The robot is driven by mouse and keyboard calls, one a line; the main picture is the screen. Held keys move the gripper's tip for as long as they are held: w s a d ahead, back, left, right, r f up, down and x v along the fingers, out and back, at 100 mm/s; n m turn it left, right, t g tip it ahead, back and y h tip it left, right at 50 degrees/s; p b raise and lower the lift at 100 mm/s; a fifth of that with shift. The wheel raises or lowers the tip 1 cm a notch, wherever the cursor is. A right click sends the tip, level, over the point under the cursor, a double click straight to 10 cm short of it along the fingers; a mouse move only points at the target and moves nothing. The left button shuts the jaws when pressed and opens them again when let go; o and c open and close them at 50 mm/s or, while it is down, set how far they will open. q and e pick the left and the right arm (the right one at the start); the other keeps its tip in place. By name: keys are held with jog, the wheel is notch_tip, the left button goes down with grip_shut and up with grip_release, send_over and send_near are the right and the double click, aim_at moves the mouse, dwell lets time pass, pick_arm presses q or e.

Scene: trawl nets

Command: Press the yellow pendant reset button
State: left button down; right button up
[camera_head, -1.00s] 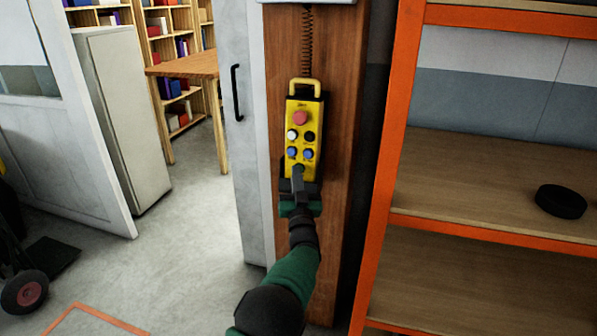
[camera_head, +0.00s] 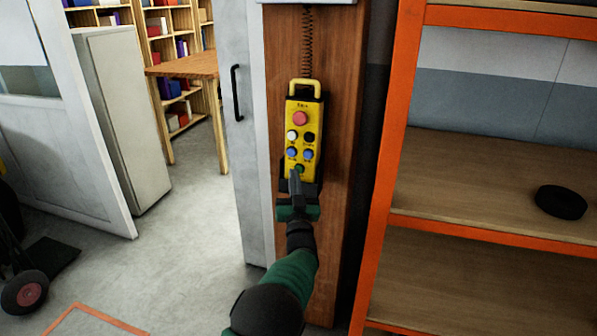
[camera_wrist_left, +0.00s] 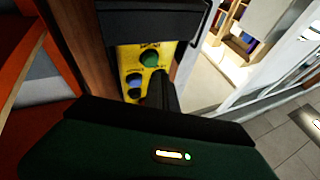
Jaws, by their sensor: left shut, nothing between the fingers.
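The yellow pendant (camera_head: 304,139) hangs upright on a wooden post by a coiled cord. Its face carries a red button (camera_head: 300,118), a white one (camera_head: 292,135), a black one (camera_head: 309,137), two blue ones (camera_head: 308,154) and a green one (camera_head: 300,168) near the bottom. My left gripper (camera_head: 294,176) is shut and empty, in front of the pendant's lower end, its tips just left of the green button. In the left wrist view the green button (camera_wrist_left: 150,58) shows beside the dark fingers (camera_wrist_left: 161,90). I cannot tell whether the tips touch the pendant. Labels are unreadable.
A grey door with a black handle (camera_head: 237,93) is just left of the post (camera_head: 340,120). Open floor (camera_head: 190,230) lies further left.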

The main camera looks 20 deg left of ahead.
pick_arm(q)
jog(key=s, duration=0.4)
jog(key=shift+s+a+r, duration=0.1)
jog(key=shift+s+r, duration=0.3)
jog(key=s+f+m+g+h, duration=0.1)
jog(key=s+f+g+h, duration=0.55)
jog(key=f, duration=0.65)
jog(key=s+d+f+m+g+h, duration=0.1)
jog(key=s+f+g, duration=0.3)
jog(key=s, duration=0.6)
jog(key=s+f+g, duration=0.3)
jog(key=s+g, duration=0.1)
jog(key=s, duration=0.7)
jog(key=s+d+f+m+g+h, duration=0.1)
jog(key=s+f+g, duration=0.3)
jog(key=s, duration=0.6)
jog(key=w+p+v, duration=0.3)
jog(key=p+v, duration=1.6)
jog(key=p, duration=0.1)
jog(key=shift+d+r, duration=0.4)
jog(key=shift+r, duration=0.2)
